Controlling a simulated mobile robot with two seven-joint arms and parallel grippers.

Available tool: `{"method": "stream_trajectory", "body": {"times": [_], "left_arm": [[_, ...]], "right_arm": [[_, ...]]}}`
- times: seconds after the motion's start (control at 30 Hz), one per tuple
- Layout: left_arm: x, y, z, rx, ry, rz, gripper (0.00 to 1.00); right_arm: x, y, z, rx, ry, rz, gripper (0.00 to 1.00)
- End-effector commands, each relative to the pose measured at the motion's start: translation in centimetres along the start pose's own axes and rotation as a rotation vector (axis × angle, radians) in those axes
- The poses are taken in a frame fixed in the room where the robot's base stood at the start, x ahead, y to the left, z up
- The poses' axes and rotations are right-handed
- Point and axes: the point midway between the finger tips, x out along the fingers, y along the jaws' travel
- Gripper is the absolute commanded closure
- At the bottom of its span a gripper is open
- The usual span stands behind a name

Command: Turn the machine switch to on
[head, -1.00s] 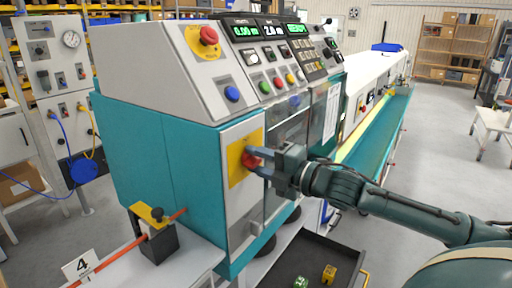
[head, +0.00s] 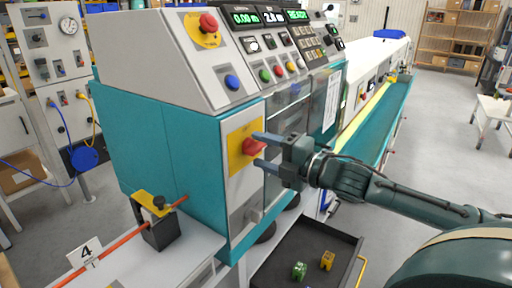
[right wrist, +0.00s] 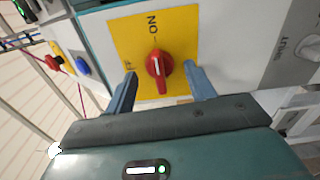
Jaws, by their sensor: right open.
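The machine switch is a red knob (head: 252,146) on a yellow plate (head: 236,154) on the machine's front. In the right wrist view, the knob (right wrist: 159,66) has its long ridge roughly in line with the ON mark (right wrist: 152,22) on the yellow plate (right wrist: 183,32). An OFF mark at the plate's left is partly hidden by a finger. My right gripper (head: 262,151) is open, its two blue-grey fingers pointing at the knob. In the right wrist view, the fingers (right wrist: 160,70) stand apart either side of the knob, with gaps. My left gripper is not in view.
The teal and grey machine (head: 160,140) has a red emergency button (head: 208,23) and lit displays above. A black tray (head: 315,252) with small green and yellow pieces stands below my right arm. A black block with a yellow clamp (head: 150,200) sits at the lower left.

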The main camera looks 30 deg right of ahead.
Motion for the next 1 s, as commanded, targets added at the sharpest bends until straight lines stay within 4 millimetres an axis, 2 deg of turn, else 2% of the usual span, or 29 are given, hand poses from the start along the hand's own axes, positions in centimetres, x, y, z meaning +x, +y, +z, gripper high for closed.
{"method": "stream_trajectory", "body": {"times": [0.43, 0.7, 1.0], "left_arm": [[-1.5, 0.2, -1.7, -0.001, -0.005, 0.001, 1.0], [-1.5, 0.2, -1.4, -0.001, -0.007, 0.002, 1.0], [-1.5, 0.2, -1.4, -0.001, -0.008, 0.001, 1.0]], "right_arm": [[-3.7, 0.2, -0.1, 0.001, 0.001, -0.005, 0.45], [-5.8, -0.1, -0.1, -0.001, 0.001, -0.002, 0.45], [-6.4, 0.1, 0.0, -0.003, 0.001, 0.0, 0.45]]}}
